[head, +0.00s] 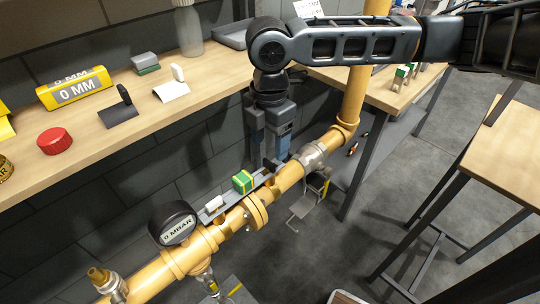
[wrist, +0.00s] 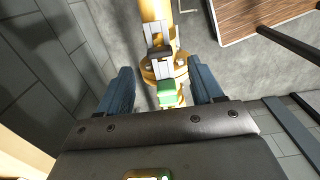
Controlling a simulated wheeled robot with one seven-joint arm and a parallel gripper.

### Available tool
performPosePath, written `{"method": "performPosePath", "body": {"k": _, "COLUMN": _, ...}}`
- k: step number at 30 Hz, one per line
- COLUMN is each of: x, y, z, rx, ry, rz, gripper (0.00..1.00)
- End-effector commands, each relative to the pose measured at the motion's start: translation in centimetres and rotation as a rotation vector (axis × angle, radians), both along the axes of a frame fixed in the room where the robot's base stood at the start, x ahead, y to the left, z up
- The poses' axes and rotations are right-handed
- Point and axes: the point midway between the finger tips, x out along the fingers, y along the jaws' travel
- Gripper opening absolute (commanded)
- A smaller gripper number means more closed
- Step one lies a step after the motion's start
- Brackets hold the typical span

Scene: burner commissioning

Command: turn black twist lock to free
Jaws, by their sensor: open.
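The black twist lock (head: 270,164) sits on a grey bracket (head: 216,215) along the yellow pipe (head: 290,176), at the bracket's far end. In the wrist view a dark bar that looks like the lock (wrist: 159,52) lies across the bracket ahead of my fingers. My gripper (head: 270,148) points down over this end of the bracket, its blue fingers apart and empty. In the wrist view my gripper (wrist: 160,75) has one finger on each side of the pipe. I cannot tell whether either finger touches the lock.
A green and yellow block (head: 243,181) and a white piece (head: 214,203) sit on the same bracket. A gauge (head: 173,223) reads 0 MBAR. A wooden bench (head: 90,150) holds several items at the left. A second table (head: 520,150) stands right.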

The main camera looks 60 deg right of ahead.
Motion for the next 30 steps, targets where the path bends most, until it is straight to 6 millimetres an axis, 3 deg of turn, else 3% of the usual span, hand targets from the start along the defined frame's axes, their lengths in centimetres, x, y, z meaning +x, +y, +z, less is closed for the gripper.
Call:
{"method": "performPosePath", "body": {"k": 9, "x": 0.1, "y": 0.1, "z": -4.4, "rx": 0.003, "ry": -0.002, "rz": -0.002, "gripper": 0.66}}
{"method": "performPosePath", "body": {"k": 21, "x": 0.1, "y": 0.1, "z": -5.4, "rx": 0.002, "ry": -0.003, "rz": 0.000, "gripper": 0.66}}
{"method": "performPosePath", "body": {"k": 30, "x": 0.1, "y": 0.1, "z": -5.3, "rx": 0.002, "ry": -0.003, "rz": 0.000, "gripper": 0.38}}
